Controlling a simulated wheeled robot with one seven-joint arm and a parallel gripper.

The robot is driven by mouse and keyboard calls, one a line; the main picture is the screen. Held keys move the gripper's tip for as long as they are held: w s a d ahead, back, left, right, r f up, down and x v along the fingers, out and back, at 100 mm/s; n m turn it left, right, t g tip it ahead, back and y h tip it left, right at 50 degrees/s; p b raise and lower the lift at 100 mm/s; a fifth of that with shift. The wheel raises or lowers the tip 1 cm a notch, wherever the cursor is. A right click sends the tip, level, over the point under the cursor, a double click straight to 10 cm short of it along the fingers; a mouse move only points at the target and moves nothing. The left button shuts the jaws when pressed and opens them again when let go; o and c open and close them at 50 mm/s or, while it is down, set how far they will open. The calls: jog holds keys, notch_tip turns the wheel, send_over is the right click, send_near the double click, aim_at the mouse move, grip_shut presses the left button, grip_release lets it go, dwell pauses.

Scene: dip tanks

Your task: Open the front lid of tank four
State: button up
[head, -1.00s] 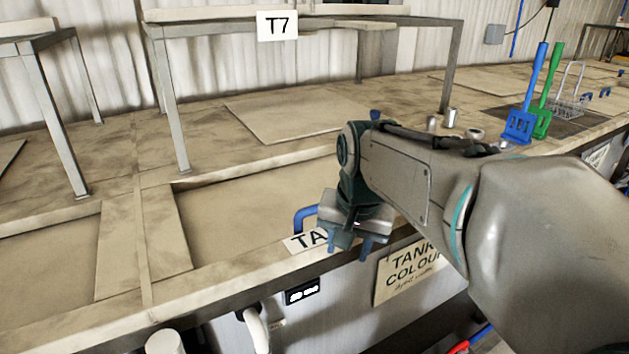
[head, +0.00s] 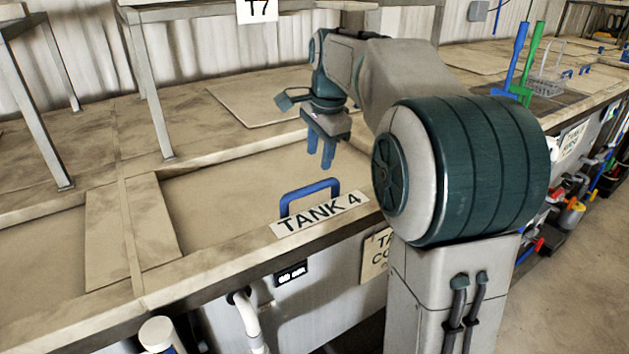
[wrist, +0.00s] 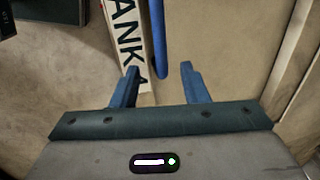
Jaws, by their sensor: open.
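Tank four's front lid (head: 225,199) is a flat tan panel lying closed in the counter top. A blue U-shaped handle (head: 309,188) stands at its front edge, just behind the white "TANK 4" label (head: 320,213). My gripper (head: 320,163) is open and empty, pointing down above the lid, behind and slightly right of the handle in the head view. In the wrist view my gripper (wrist: 158,82) has its blue fingers apart, with the handle (wrist: 158,38) and the label (wrist: 131,40) beyond the fingertips. Nothing is between the fingers.
A metal frame with a "T7" sign (head: 257,10) stands behind the lid. Another closed lid panel (head: 262,103) lies farther back. Blue and green paddles (head: 515,62) and a wire basket (head: 545,73) are at the right. A white pipe (head: 248,315) runs down the tank front.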

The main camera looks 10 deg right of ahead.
aim_at(315, 185)
jog(key=f, duration=0.3)
jog(key=w+f, duration=0.1)
jog(key=f, duration=0.4)
jog(key=shift+w+a+f, duration=0.25)
jog(key=shift+w+f, duration=0.05)
jog(key=shift+f, duration=0.05)
grip_shut()
